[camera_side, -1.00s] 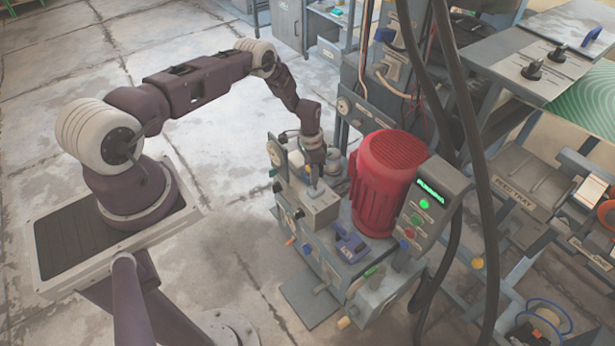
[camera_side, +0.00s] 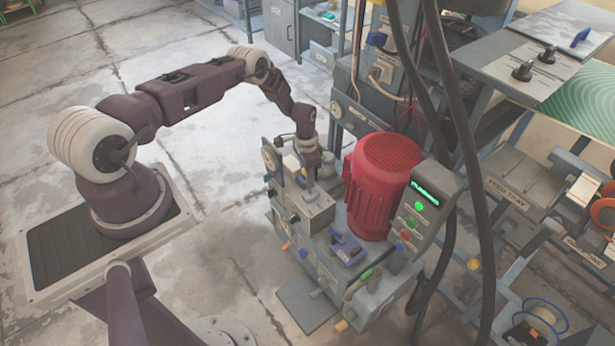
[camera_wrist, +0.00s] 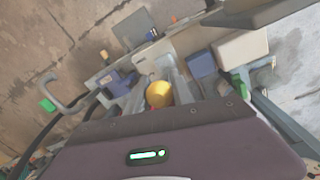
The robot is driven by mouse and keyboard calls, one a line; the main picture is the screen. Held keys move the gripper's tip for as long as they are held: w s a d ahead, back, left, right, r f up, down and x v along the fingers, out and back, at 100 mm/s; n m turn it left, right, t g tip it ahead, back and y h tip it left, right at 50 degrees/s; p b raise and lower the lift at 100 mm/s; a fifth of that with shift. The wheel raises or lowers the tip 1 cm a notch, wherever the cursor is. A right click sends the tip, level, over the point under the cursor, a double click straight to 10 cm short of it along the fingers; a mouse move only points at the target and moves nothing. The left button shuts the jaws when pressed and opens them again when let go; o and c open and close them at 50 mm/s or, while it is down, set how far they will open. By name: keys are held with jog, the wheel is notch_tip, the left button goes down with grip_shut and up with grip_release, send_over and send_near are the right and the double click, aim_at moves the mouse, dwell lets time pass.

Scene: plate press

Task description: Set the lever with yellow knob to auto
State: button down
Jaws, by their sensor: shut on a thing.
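The yellow knob (camera_wrist: 158,93) shows in the wrist view, between the two fingers of my gripper (camera_wrist: 160,88). My gripper is shut on it. In the side view my gripper (camera_side: 311,178) points down over a grey box (camera_side: 308,212) on the machine, with the lever's stem below the fingers. The knob is mostly hidden by the fingers in that view. I cannot read an auto mark or tell the lever's setting.
The red motor (camera_side: 382,185) stands close to the right of my gripper. A blue part (camera_side: 347,248) sits in front of it. A control panel (camera_side: 425,212) with a green display and thick hanging cables (camera_side: 470,150) are further right.

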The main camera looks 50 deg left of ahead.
jog(key=shift+w, duration=0.1)
dwell(0.5)
jog(key=c, duration=1.1)
grip_release()
jog(key=r, duration=0.7)
jog(key=shift+a, duration=0.2)
